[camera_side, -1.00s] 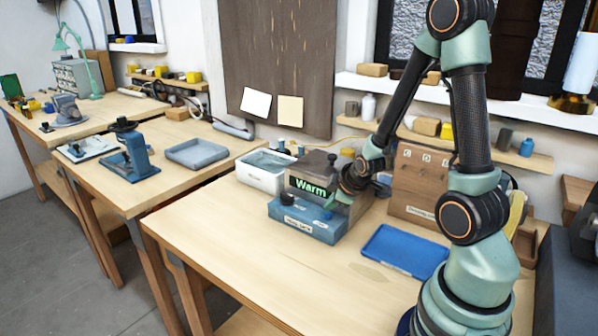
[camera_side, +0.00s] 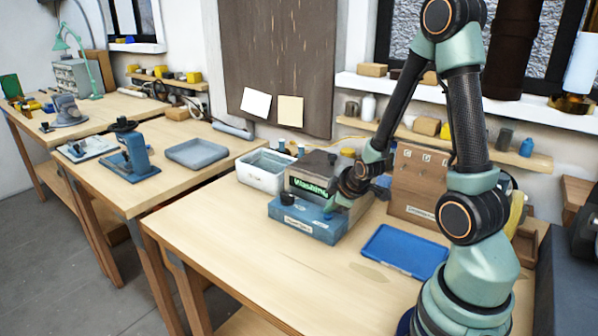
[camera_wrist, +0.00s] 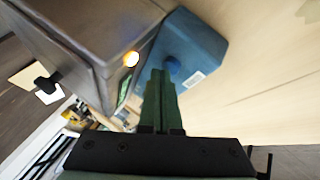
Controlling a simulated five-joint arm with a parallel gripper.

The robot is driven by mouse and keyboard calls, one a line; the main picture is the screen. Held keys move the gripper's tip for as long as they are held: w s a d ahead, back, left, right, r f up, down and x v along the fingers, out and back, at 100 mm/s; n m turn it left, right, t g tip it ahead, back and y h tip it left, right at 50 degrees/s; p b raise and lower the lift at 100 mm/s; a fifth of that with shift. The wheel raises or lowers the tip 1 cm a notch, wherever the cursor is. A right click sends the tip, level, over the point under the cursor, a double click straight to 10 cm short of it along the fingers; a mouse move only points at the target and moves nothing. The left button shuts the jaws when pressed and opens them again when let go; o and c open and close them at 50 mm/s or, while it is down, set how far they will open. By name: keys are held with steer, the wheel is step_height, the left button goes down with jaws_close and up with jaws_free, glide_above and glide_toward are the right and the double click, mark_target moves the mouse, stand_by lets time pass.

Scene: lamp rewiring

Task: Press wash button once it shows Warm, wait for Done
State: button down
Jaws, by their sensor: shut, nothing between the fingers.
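The wash machine is a grey box (camera_side: 318,168) on a blue base (camera_side: 305,222), and its green display (camera_side: 310,187) reads "Washing".
A white bin (camera_side: 262,180) stands left of the machine. A blue tray (camera_side: 404,250) lies to its right, and a wooden board with hooks (camera_side: 415,185) stands behind. The table's front left is bare.

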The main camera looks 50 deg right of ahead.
mark_target(330, 216)
stand_by(0.4)
steer(key=shift+r, duration=0.8)
steer(key=shift+r, duration=2.55)
steer(key=s+a+r+m+y, duration=0.1)
steer(key=s+a+r+m, duration=0.1)
steer(key=a+r, duration=0.4)
steer(key=s+a+r+m+g+y, duration=0.1)
steer(key=s+a+r, duration=0.3)
steer(key=a, duration=0.8)
step_height(330, 216, up, 2)
steer(key=shift+s+r+m+y, duration=0.1)
steer(key=shift+s+m+y, duration=0.05)
steer(key=shift+m+y, duration=0.65)
